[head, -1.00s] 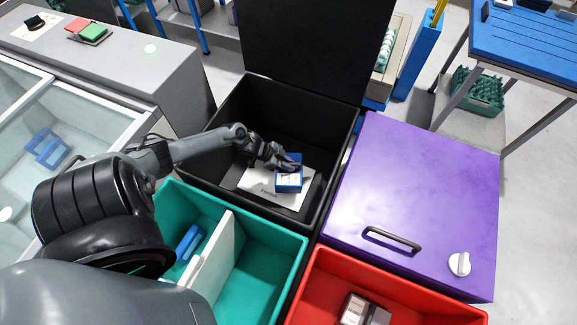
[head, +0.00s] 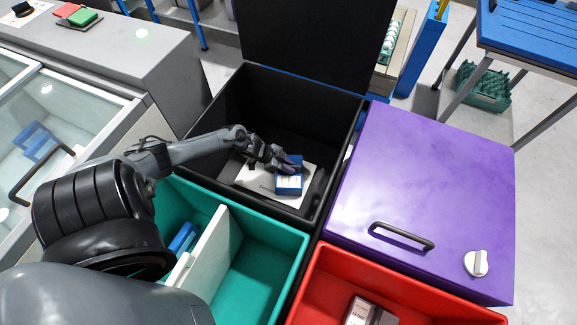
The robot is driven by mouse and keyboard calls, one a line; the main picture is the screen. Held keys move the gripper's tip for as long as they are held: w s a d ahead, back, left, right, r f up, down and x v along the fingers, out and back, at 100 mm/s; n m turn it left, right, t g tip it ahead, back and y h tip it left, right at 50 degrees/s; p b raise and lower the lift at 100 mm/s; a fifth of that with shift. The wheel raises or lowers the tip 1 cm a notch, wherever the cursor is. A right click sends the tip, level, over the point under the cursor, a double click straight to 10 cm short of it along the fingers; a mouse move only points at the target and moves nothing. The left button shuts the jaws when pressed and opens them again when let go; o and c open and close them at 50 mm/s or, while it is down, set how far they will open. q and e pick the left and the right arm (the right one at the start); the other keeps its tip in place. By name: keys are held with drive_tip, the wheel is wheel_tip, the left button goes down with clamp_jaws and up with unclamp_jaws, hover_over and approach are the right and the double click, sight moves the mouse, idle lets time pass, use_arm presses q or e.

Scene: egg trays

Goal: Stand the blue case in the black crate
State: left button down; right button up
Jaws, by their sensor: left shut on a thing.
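The blue case (head: 289,183) with a white label is inside the black crate (head: 333,100), over a white sheet or panel (head: 256,180) at the crate's bottom. The crate's lid stands open at the back. My left gripper (head: 283,167) reaches into the crate from the left and is shut on the blue case. The case looks roughly upright; I cannot tell whether its underside touches the white panel. The fingertips are partly hidden against the case. My right gripper is not in view.
A teal bin (head: 285,237) with a white divider (head: 212,240) and a blue item (head: 184,237) is in front. A red bin (head: 325,280) holds a grey box (head: 368,311). A closed purple lid (head: 430,185) with a black handle is at right. A glass-topped cabinet (head: 75,105) is at left.

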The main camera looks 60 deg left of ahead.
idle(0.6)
use_arm(q)
drive_tip(key=c, duration=1)
unclamp_jaws()
drive_tip(key=shift+w, duration=0.1)
drive_tip(key=shift+o, duration=0.2)
drive_tip(key=shift+f, duration=0.1)
